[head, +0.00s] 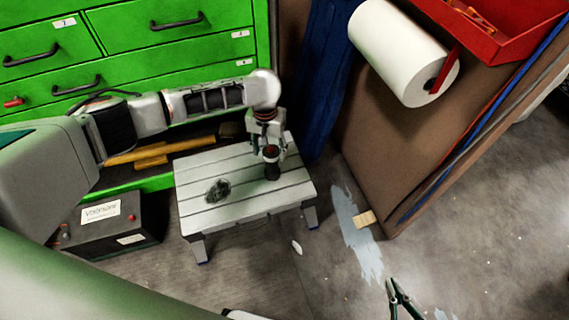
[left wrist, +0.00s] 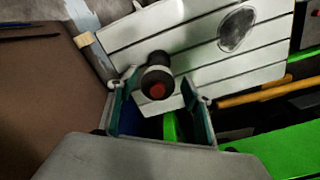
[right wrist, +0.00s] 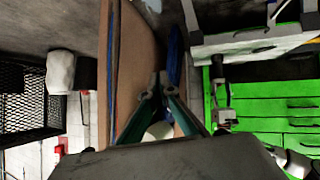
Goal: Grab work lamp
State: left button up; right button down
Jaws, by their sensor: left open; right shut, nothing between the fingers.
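The work lamp (head: 272,170) looks like a small dark cylinder with a red end. It stands upright near the right end of a pale slatted stool (head: 243,172). My left gripper (head: 268,148) is over it, coming from above. In the left wrist view, the lamp (left wrist: 155,80) shows between the two spread fingers (left wrist: 160,92), with gaps on both sides. I cannot tell how deep the fingertips reach along it. My right gripper (head: 401,297) is at the bottom of the head view, shut and empty, away from the stool; its fingertips meet in the right wrist view (right wrist: 160,78).
A dark stain (head: 217,190) marks the stool top. Green drawers (head: 170,45) stand behind it. A black box (head: 108,222) is on the floor at left. A brown panel (head: 410,130) with a paper roll (head: 395,50) and red tray (head: 500,35) stands at right.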

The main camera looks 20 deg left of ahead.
aim_at(271, 163)
pick_arm(q)
jog(key=shift+w+a+f, duration=0.15)
jog(key=shift+w+a, duration=0.05)
jog(key=shift+w, duration=0.25)
jog(key=shift+w+f, duration=0.2)
jog(key=shift+f, duration=0.1)
jog(key=shift+s+f+b, duration=0.15)
jog(key=shift+f+b, duration=0.5)
jog(key=shift+f, duration=0.8)
jog(key=f+b, duration=0.1)
jog(key=f, duration=0.1)
jog(key=f+b, duration=0.1)
jog(key=shift+s+d+f+b, duration=0.1)
jog(key=shift+d+f+b, duration=0.15)
jog(key=shift+f+b, duration=0.15)
jog(key=shift+f, duration=0.4)
jog(key=shift+w, duration=0.2)
jog(key=shift+w+r, duration=0.1)
jog(key=shift+r, duration=0.3)
jog(key=c, duration=1.2)
jog(key=shift+c, duration=0.5)
pick_arm(e)
jog(key=shift+m+t+y, duration=0.4)
jog(key=shift+y, duration=0.2)
jog(key=a, duration=0.1)
jog(key=w+a+r, duration=0.1)
jog(key=w+a, duration=0.1)
jog(key=shift+a+r, duration=0.35)
